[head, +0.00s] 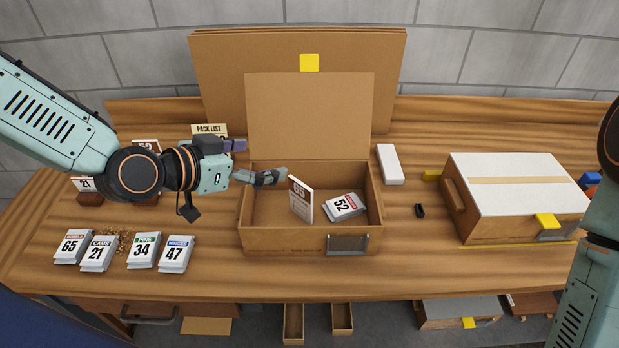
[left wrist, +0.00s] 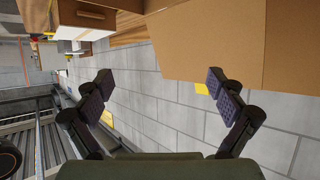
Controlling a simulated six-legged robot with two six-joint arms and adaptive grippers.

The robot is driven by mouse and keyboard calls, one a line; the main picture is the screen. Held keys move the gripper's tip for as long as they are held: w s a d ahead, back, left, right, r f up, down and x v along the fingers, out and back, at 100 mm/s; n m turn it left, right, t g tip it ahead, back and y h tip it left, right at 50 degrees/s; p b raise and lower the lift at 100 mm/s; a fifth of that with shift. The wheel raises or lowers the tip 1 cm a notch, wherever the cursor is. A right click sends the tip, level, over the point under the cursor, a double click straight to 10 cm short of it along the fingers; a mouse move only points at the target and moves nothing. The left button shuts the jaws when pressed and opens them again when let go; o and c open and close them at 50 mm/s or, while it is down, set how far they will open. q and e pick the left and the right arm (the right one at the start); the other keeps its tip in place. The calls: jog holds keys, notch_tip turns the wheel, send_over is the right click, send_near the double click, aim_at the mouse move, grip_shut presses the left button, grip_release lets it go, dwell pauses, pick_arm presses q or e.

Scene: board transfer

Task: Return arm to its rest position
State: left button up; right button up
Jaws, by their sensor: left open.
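My left gripper (head: 262,160) is open at the left side of the open cardboard box (head: 285,241). One finger reaches over the box's left part; the other is further back, at left. In the left wrist view the two dark fingers of the gripper (left wrist: 160,84) are spread wide with nothing between them. Inside the box, a brown-topped packet marked 65 (head: 300,200) stands tilted, and a packet marked 52 (head: 344,206) lies to its right. The finger tip appears close to the tilted packet; I cannot tell whether they touch. My right gripper is out of view.
Several numbered packets (head: 143,250) lie at the front left. A pack list card (head: 209,129) stands behind my left arm. A closed box with a white top (head: 520,180) is at right. A white block (head: 390,164) and a small black item (head: 420,211) lie between the boxes.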

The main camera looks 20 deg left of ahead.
pick_arm(q)
jog(key=shift+a+f, duration=0.1)
jog(key=shift+a, duration=0.05)
jog(key=shift+w, duration=0.1)
jog(key=x, duration=1)
jog(key=shift+w+d, duration=0.25)
jog(key=shift+d, duration=0.05)
dwell(0.4)
jog(key=shift+f, duration=0.1)
jog(key=v, duration=1)
jog(key=shift+s+a, duration=0.25)
dwell(0.4)
